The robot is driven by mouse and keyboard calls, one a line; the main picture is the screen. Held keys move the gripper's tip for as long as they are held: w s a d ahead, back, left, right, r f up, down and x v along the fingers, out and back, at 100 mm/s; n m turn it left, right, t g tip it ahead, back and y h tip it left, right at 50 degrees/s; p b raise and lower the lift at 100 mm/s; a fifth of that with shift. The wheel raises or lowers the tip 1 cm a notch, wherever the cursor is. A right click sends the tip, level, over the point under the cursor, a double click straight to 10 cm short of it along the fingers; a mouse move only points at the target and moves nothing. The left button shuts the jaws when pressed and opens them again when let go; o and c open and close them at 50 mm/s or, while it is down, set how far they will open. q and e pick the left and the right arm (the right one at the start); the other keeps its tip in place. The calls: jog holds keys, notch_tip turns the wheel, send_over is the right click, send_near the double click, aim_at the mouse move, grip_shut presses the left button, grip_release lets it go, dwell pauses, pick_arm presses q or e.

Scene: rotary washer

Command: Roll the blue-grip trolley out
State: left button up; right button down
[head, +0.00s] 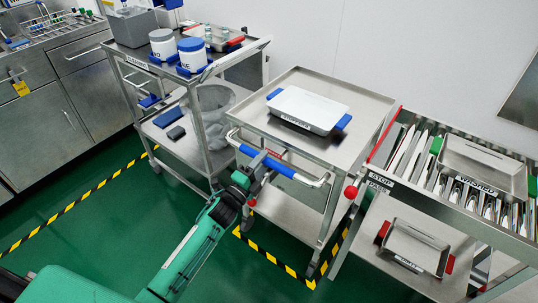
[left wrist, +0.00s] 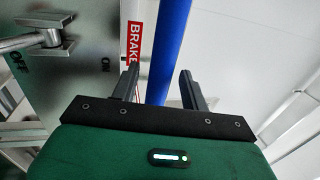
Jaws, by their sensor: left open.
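The trolley (head: 366,97) is a steel cart with a white-lidded tray on top. Its push handle has a blue grip (head: 281,168) on the near side. My left gripper (head: 263,164) is at this grip, on the end of the green arm. In the left wrist view the blue grip (left wrist: 171,45) runs between the two open fingers (left wrist: 159,71), which stand on either side of it. A red BRAKE label (left wrist: 135,42) and a lever (left wrist: 40,40) on a plate marked OFF and ON show at the left there. My right gripper is not seen.
Another cart (head: 133,55) with white tubs stands close on the left. Yellow-black floor tape (head: 275,259) marks the trolley's bay. Green floor in front is open apart from my arm.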

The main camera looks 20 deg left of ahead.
aim_at(267, 157)
pick_arm(q)
jog(key=shift+x, duration=1.85)
jog(key=shift+c, duration=0.4)
grip_shut()
